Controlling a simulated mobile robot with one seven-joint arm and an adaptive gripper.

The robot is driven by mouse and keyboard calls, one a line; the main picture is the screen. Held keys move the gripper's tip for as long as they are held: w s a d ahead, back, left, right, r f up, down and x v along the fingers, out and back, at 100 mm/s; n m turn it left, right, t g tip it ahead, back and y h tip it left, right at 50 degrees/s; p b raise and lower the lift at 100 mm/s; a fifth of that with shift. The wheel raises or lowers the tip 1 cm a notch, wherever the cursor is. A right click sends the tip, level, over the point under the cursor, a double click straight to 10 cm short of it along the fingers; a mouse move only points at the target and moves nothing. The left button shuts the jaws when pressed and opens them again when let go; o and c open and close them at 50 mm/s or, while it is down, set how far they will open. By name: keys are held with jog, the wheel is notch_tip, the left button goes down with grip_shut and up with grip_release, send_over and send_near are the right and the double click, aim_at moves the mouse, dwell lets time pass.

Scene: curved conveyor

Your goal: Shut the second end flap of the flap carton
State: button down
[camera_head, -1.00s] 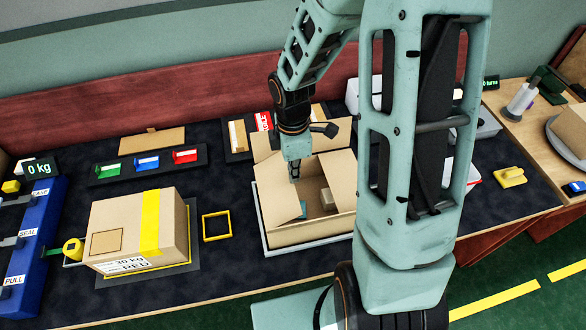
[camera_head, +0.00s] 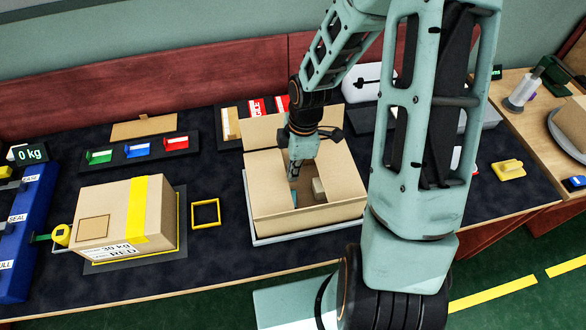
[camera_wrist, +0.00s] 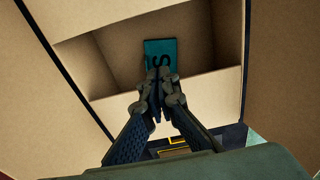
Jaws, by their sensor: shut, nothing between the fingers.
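The flap carton (camera_head: 305,215) stands open-topped on a pale tray (camera_head: 259,238) mid-bench. Its left flap (camera_head: 267,185) and right flap (camera_head: 343,172) lie along either side of a central gap; their exact tilt is hard to tell. A far flap (camera_head: 262,131) extends behind the opening. Inside the gap show a small tan block (camera_head: 319,190) and a bit of teal. The wrist view shows a teal piece marked S (camera_wrist: 160,50) inside the carton, between the left and right flaps. My gripper (camera_head: 294,178) is shut and empty, pointing down over the gap; it also shows in the wrist view (camera_wrist: 166,82).
A taped 30 kg carton (camera_head: 125,215) stands left, with a yellow square frame (camera_head: 206,214) between the cartons. Coloured bins (camera_head: 137,151) are behind. A yellow-handled block (camera_head: 508,169) lies right. My arm hides part of the bench right of the carton.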

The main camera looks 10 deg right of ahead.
jog(key=shift+f, duration=0.35)
dwell(0.5)
